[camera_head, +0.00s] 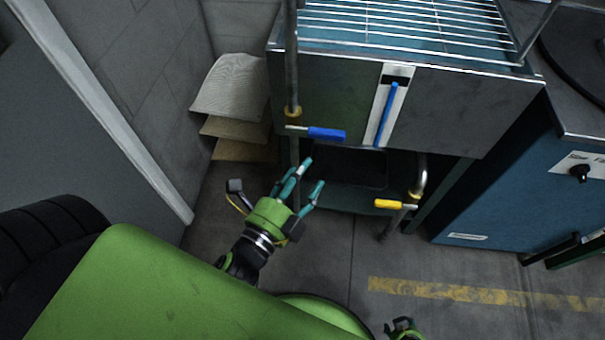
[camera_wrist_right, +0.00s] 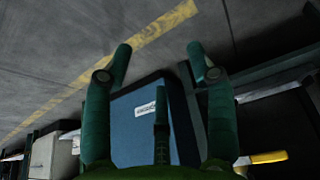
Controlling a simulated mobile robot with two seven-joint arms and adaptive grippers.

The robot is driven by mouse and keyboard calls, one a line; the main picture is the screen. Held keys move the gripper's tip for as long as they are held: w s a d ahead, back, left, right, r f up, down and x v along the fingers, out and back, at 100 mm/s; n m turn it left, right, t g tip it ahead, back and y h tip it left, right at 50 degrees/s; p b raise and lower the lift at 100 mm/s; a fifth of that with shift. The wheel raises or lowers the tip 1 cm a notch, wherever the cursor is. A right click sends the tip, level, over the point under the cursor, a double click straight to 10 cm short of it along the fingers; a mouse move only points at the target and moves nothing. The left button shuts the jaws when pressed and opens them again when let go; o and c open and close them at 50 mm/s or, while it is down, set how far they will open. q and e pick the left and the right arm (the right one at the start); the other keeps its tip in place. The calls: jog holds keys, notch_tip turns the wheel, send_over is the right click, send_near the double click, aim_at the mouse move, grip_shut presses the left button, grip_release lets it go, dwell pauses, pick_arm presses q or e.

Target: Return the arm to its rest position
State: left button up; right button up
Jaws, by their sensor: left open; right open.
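My left gripper (camera_head: 308,180) has green and teal fingers spread apart, with nothing between them. In the head view it is in front of and below the metal hat press cabinet, near the blue-handled valve (camera_head: 326,134). My right gripper shows in the right wrist view (camera_wrist_right: 160,58) with its fingers wide apart and empty; the floor and a blue cabinet lie beyond it. In the head view only a small green part of my right arm (camera_head: 404,328) shows at the bottom edge.
The metal cabinet (camera_head: 440,105) with a wire rack (camera_head: 410,25) on top stands ahead. A yellow-handled valve (camera_head: 395,205) sticks out below it. A blue cabinet (camera_head: 500,190) stands at right. Stacked sheets (camera_head: 230,90) lean at the wall. Floor with a yellow line (camera_head: 440,290) is clear.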

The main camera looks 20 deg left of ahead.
pick_arm(q)
jog(key=s+f+n+g+p, duration=0.4)
jog(key=f+p, duration=0.1)
jog(key=f, duration=0.6)
jog(key=s+f+n+g+p, duration=0.4)
jog(key=f+n+g+p, duration=0.1)
jog(key=f, duration=0.6)
jog(key=s+a+f+n+g+p, duration=0.2)
jog(key=s+f, duration=0.1)
jog(key=s, duration=0.4)
jog(key=s+a+f+n+g+y+p, duration=0.1)
jog(key=s+a+f+n+g+p, duration=0.2)
jog(key=s, duration=0.4)
jog(key=s+a+f+n+g+p, duration=0.2)
jog(key=s+f+n+g, duration=0.1)
jog(key=s, duration=0.4)
jog(key=shift+a+f+y, duration=0.15)
jog(key=shift+a+y, duration=0.1)
jog(key=shift+y, duration=0.15)
pick_arm(e)
jog(key=s+d+r+g, duration=0.1)
jog(key=s+r, duration=0.4)
jog(key=s, duration=0.3)
jog(key=s+d+r+g, duration=0.1)
jog(key=s+r+g, duration=0.1)
jog(key=s+r, duration=0.3)
jog(key=s, duration=0.4)
jog(key=shift+s, duration=0.3)
